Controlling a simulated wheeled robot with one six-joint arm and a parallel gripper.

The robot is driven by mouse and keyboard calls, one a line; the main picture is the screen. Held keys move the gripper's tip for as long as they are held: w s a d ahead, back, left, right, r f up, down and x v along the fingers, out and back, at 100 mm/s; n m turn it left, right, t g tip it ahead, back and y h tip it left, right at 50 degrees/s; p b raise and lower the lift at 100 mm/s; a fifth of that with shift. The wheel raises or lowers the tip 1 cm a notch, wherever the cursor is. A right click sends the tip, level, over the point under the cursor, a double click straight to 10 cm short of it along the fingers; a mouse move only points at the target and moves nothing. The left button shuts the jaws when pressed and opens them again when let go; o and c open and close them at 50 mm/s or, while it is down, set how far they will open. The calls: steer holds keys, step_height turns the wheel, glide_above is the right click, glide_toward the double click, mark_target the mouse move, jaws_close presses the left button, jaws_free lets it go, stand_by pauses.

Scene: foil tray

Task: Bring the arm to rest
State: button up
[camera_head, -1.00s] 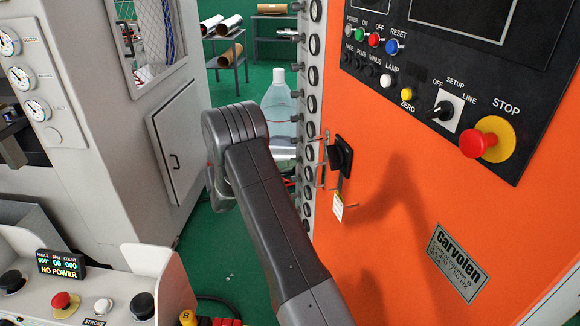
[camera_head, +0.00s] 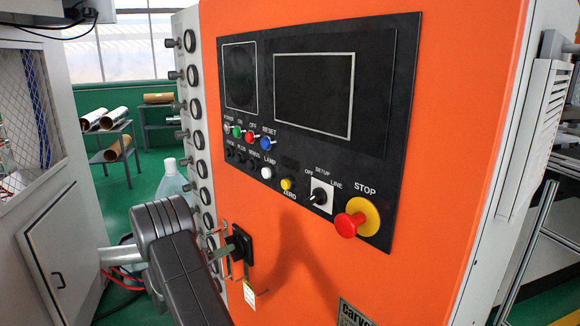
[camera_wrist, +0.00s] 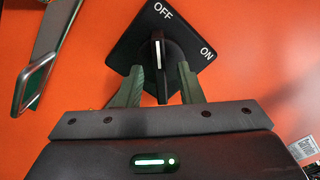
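My gripper (camera_wrist: 160,75) shows in the wrist view with its two greenish fingers apart. The fingers are on either side of the black handle (camera_wrist: 158,75) of a rotary switch, with gaps visible to the handle. The black switch plate (camera_wrist: 125,47) is marked OFF and ON, and the handle's white line points up toward OFF. In the head view my dark grey arm (camera_head: 175,255) is bent at the lower left, beside the orange cabinet. The switch (camera_head: 241,246) shows just right of it.
The orange cabinet (camera_head: 310,230) carries a black control panel (camera_head: 390,150) with a red STOP button (camera_head: 348,224). A clear bottle (camera_head: 172,186) stands behind my arm. A grey cabinet (camera_head: 50,200) is at the left.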

steer(key=shift+w+d, duration=0.4)
steer(key=shift+d, duration=0.05)
steer(key=b+v, duration=0.3)
steer(key=v, duration=1)
steer(key=w+d+m+b, duration=0.3)
steer(key=w+d+m, duration=0.5)
steer(key=d+m, duration=0.1)
steer(key=shift+d+b, duration=0.4)
steer(key=shift+d, duration=0.2)
steer(key=shift+r, duration=0.1)
